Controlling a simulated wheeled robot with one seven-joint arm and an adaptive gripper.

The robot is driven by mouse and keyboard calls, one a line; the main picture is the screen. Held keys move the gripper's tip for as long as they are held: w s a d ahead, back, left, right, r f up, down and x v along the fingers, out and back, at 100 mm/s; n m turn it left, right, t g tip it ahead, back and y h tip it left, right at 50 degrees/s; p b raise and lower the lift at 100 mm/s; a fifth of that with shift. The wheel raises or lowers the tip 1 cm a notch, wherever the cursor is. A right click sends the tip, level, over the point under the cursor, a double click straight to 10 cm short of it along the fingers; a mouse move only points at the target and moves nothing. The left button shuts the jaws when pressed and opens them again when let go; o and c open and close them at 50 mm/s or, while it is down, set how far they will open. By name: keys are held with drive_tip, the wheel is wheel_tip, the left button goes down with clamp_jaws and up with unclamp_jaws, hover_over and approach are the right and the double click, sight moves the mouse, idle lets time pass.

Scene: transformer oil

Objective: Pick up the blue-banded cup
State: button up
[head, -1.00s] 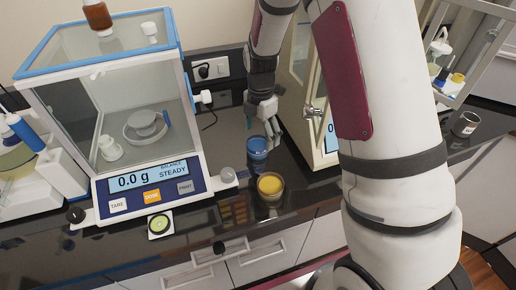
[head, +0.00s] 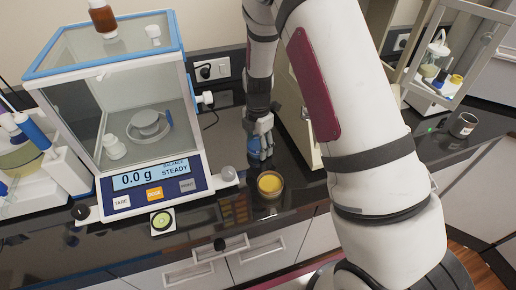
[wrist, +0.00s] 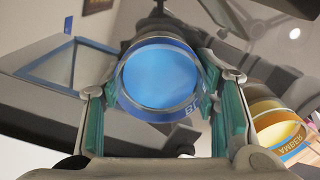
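The blue-banded cup (head: 254,149) stands on the dark bench, in front of the amber cup's far side and partly hidden by my fingers in the head view. In the wrist view, the blue cup (wrist: 160,76) shows its round blue top and part of its lettered band. My gripper (head: 261,138) points down over the cup. In the wrist view, its teal-padded fingers lie on either side of the cup, spread apart. The gaps at the cup's sides are small, and I cannot tell whether either finger touches it.
The amber cup (head: 270,184) stands close by, nearer the bench edge; it also shows in the wrist view (wrist: 278,128). A glass-cased balance (head: 150,178) reading 0.0 g stands to the left. A second cabinet stands just right of my gripper. A metal can (head: 463,125) is far right.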

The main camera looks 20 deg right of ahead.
sight(256, 147)
drive_tip(key=c, duration=0.4)
drive_tip(key=r+m, duration=0.2)
drive_tip(key=m, duration=0.2)
drive_tip(key=r+m+b, duration=0.1)
drive_tip(key=r+m, duration=0.1)
drive_tip(key=m, duration=0.2)
drive_tip(key=w+r+m, duration=0.1)
drive_tip(key=r+m, duration=0.2)
drive_tip(key=shift+r+m, duration=0.1)
drive_tip(key=shift+m, duration=0.3)
drive_tip(key=m, duration=0.2)
drive_tip(key=f+m, duration=0.1)
drive_tip(key=m, duration=0.2)
drive_tip(key=shift+w+f, duration=0.1)
drive_tip(key=shift+w, duration=0.1)
drive_tip(key=m, duration=0.3)
drive_tip(key=f+m, duration=0.1)
drive_tip(key=m, duration=0.1)
drive_tip(key=shift+w+f+m, duration=0.15)
drive_tip(key=shift+w+m, duration=0.05)
drive_tip(key=shift+m, duration=0.2)
